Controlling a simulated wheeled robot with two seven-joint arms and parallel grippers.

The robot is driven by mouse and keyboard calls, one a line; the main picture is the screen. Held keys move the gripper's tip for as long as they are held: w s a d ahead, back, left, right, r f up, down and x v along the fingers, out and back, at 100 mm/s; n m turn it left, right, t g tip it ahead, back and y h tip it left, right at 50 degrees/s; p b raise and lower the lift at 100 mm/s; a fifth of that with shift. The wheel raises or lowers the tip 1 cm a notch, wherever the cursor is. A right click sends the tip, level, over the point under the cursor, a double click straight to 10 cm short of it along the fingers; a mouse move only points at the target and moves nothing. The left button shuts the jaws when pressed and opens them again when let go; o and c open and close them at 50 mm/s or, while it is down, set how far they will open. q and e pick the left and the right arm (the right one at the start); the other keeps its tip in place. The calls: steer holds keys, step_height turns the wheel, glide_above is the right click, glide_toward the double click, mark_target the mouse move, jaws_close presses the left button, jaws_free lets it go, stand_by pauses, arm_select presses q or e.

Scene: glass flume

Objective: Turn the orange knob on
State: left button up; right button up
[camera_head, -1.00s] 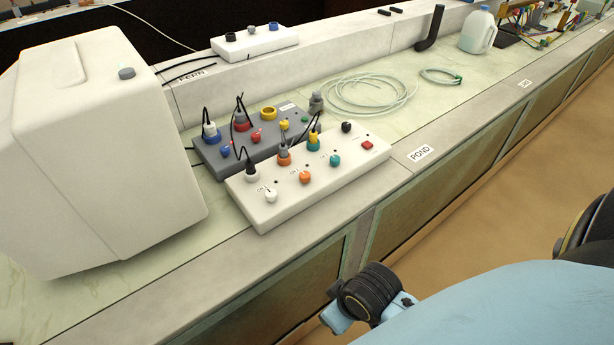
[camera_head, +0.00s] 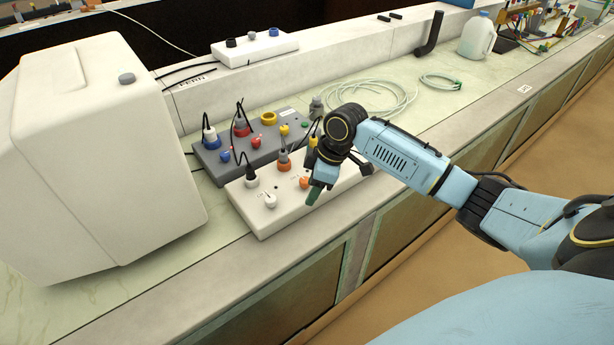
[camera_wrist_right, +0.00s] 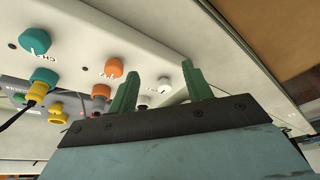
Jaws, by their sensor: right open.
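The orange knob (camera_head: 304,182) is on top of a white control box (camera_head: 268,222), partly hidden by my right gripper in the head view. It shows clearly in the right wrist view (camera_wrist_right: 114,68), beside the left green finger and outside the jaws. My right gripper (camera_head: 313,196) is open and empty over the box's front edge, with its fingers (camera_wrist_right: 160,72) spread. A white knob (camera_wrist_right: 164,84) appears between the fingers in the wrist view; in the head view this knob (camera_head: 270,201) is left of the gripper. My left gripper is out of view.
A teal knob (camera_wrist_right: 37,41) is also on the white box. Plugs with black cables stand on the white box and on a grey box (camera_head: 213,158) behind it. A large white casing (camera_head: 95,160) is at left. Coiled tubing (camera_head: 385,97) lies on the bench beyond.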

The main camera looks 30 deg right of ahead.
glide_toward(305, 180)
steer(key=shift+t, duration=0.4)
steer(key=x, duration=0.3)
steer(key=b+x, duration=0.1)
steer(key=x, duration=0.1)
steer(key=b+x, duration=0.1)
steer(key=x, duration=0.2)
steer(key=shift+s+f, duration=0.3)
steer(key=shift+f, duration=0.05)
steer(key=shift+m, duration=0.3)
steer(key=c, duration=1)
